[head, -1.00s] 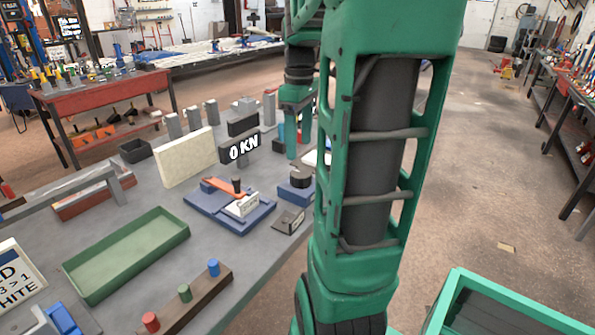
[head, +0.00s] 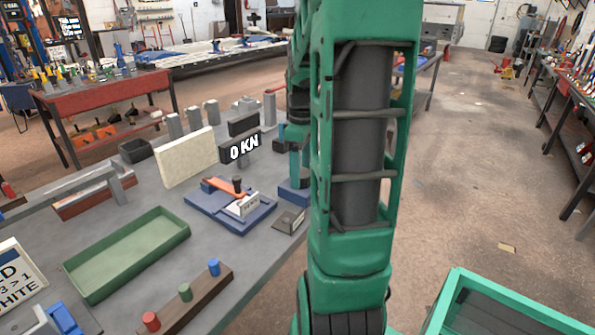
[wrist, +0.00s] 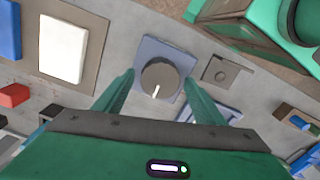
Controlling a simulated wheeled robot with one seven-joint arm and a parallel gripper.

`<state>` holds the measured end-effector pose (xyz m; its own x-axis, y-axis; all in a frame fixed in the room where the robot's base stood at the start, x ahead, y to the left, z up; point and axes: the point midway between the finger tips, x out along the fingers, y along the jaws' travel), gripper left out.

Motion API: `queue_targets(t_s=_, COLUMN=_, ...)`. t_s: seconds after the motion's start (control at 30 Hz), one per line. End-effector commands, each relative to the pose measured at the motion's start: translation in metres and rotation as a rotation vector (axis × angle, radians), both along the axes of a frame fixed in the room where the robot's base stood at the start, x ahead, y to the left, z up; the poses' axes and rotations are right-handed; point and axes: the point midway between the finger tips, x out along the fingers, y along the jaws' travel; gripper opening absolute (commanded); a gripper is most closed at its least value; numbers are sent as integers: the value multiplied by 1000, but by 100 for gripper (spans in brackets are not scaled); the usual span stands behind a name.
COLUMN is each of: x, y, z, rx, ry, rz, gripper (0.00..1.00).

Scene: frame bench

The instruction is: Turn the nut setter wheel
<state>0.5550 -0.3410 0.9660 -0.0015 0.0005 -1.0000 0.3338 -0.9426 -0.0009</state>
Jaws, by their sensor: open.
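A round dark knob with a white pointer line, which looks like the nut setter wheel (wrist: 158,86), sits on a square blue-grey base (wrist: 152,48) in the wrist view. My gripper (wrist: 159,76) is open, with one green finger on each side of the wheel. I cannot tell whether the fingers touch it or how far above it they are. In the head view the blue base (head: 288,196) shows at the bench's right edge, and my arm hides most of the wheel.
A small grey plate with a dark hole (wrist: 221,73) lies beside the base. A blue fixture with an orange lever (head: 226,187), a "0 KN" display (head: 243,149), a green tray (head: 125,262) and a peg block (head: 190,300) share the bench. Open floor lies to the right.

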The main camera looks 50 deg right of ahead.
Motion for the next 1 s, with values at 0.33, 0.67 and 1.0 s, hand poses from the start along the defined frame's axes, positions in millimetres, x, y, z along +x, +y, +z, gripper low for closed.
queue_targets(t_s=0.33, x=0, y=0, z=-2, rx=-1, ry=0, rz=0, gripper=55)
queue_targets(t_s=0.67, x=0, y=0, z=-2, rx=-1, ry=0, rz=-5, gripper=23)
queue_targets(t_s=1.0, x=1, y=0, z=-1, rx=-1, ry=-1, rz=-131, gripper=23)
